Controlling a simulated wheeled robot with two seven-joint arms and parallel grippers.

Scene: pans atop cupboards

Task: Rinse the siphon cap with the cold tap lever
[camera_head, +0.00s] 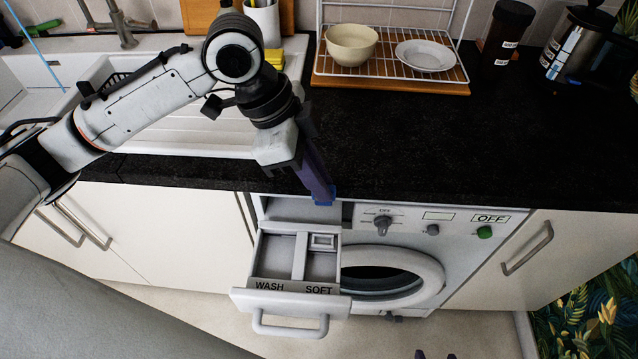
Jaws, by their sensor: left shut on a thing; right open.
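My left gripper (320,190) has long purple fingers pointing down in front of the worktop edge. It is shut on a small blue piece, seemingly the siphon cap (323,198), held just above the back of the open detergent drawer (290,286). The drawer is marked WASH and SOFT, and a square pale fitting (322,241) shows in its SOFT side. The metal tap (122,28) stands behind the sink at the upper left. Its top is cut off, and I cannot tell which lever is the cold one. Only the fingertips of my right gripper (435,355) show at the bottom edge, apart and empty.
The white sink (190,130) lies partly behind my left arm. A wire rack (385,70) with a bowl (351,45) and a plate (426,56) stands on the black worktop (430,150). The washing machine door (430,275) is below. The worktop's middle is clear.

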